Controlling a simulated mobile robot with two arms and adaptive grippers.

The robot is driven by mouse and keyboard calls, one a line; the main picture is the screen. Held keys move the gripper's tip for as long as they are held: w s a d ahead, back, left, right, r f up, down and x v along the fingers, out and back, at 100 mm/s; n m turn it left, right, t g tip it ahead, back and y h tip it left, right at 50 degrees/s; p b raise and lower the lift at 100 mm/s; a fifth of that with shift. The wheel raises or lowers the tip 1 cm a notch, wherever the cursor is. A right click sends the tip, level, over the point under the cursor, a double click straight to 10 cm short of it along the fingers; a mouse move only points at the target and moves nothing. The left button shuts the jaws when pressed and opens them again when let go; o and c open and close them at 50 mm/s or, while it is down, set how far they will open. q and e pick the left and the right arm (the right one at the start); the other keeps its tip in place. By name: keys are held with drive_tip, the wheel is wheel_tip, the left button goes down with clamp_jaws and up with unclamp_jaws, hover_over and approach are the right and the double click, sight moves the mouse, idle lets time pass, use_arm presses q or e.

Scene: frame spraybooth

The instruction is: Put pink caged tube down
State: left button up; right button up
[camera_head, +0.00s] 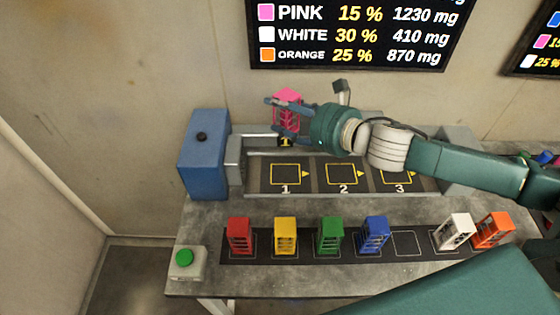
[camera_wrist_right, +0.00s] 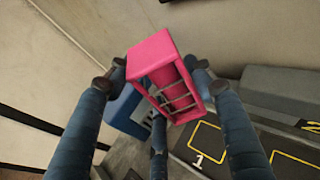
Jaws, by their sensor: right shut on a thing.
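The pink caged tube (camera_head: 287,113) is held up in my right gripper (camera_head: 285,119), above the back of the bench near the rear platform marked 1. In the right wrist view the pink tube (camera_wrist_right: 168,76) is tilted between the blue fingers of the right gripper (camera_wrist_right: 160,85), which are shut on it. Its lower end looks clear of any surface there. Yellow-outlined squares numbered 1 (camera_head: 285,174), 2 (camera_head: 343,174) and 3 (camera_head: 397,173) lie on a dark strip in front of the gripper. My left gripper is not in view.
Red (camera_head: 239,236), yellow (camera_head: 285,236), green (camera_head: 330,235) and blue (camera_head: 374,235) caged tubes stand on the front strip. An empty outlined slot (camera_head: 407,243) separates them from white (camera_head: 453,231) and orange (camera_head: 493,230) ones, which look tilted. A blue box (camera_head: 203,160) and a green button (camera_head: 185,257) are at the left.

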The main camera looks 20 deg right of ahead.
drive_tip(key=f, duration=0.7)
drive_tip(key=shift+s+f, duration=0.25)
drive_tip(key=shift+s, duration=0.1)
drive_tip(key=f, duration=1)
drive_tip(key=shift+w, duration=0.25)
drive_tip(key=shift+f, duration=0.2)
drive_tip(key=shift+f+b, duration=0.15)
drive_tip(key=shift+b, duration=0.2)
drive_tip(key=o, duration=1.4)
drive_tip(key=shift+c, duration=0.2)
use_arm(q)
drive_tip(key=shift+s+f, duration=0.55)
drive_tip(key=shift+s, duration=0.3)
